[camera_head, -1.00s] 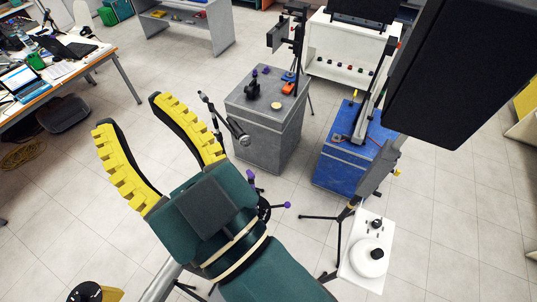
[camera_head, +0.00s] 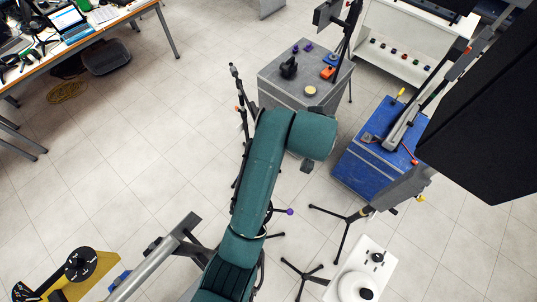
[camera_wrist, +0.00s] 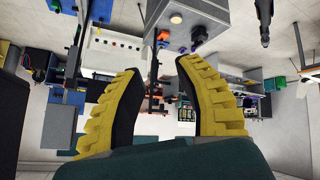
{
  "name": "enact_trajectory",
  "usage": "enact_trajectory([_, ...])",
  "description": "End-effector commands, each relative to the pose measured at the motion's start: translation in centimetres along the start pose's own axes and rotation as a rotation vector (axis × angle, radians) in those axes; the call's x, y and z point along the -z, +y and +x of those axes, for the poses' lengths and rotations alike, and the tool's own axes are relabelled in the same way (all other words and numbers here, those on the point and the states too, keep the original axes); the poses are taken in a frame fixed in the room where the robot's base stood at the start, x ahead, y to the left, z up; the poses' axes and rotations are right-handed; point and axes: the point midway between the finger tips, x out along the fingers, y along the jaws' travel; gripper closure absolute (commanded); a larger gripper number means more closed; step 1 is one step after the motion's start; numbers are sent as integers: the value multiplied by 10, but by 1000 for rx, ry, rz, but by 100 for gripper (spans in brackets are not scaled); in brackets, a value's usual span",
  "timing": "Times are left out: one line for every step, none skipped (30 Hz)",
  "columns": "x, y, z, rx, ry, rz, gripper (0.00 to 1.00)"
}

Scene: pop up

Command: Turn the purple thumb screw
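Two small purple knobs (camera_head: 302,47) are at the back of the grey cabinet top; I cannot tell if either is the thumb screw. Another purple knob (camera_head: 290,211) sticks out beside my teal arm, on a stand mostly hidden by the arm. In the wrist view my gripper (camera_wrist: 158,68) has its two yellow-and-black fingers spread apart with nothing between them. In the head view the fingers are hidden behind my arm, whose visible end is just in front of the grey cabinet.
The grey cabinet (camera_head: 283,82) also bears a black part (camera_head: 289,67), an orange block (camera_head: 328,72) and a pale disc (camera_head: 310,91). A blue cabinet (camera_head: 350,172), tripods and a white stand are at right. Open floor lies left.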

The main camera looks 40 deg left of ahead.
Motion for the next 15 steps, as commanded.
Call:
enact_trajectory([-11,-41,20,88,-123,-86,65])
enact_trajectory([-22,-63,30,135,-195,-138,65])
enact_trajectory([-36,-90,38,195,-284,-204,65])
enact_trajectory([-46,-108,42,236,-345,-250,65])
enact_trajectory([-57,-123,45,272,-401,-292,65])
enact_trajectory([-69,-140,46,315,-465,-340,65])
enact_trajectory([-77,-151,46,342,-504,-372,65])
enact_trajectory([-84,-159,45,364,-538,-397,65])
enact_trajectory([-91,-168,44,388,-574,-425,65])
enact_trajectory([-96,-172,44,401,-593,-439,65])
enact_trajectory([-98,-175,44,409,-606,-449,65])
enact_trajectory([-102,-178,44,417,-618,-457,65])
enact_trajectory([-104,-180,45,420,-623,-460,65])
enact_trajectory([-106,-180,46,421,-624,-461,65])
enact_trajectory([-108,-181,49,421,-625,-460,65])
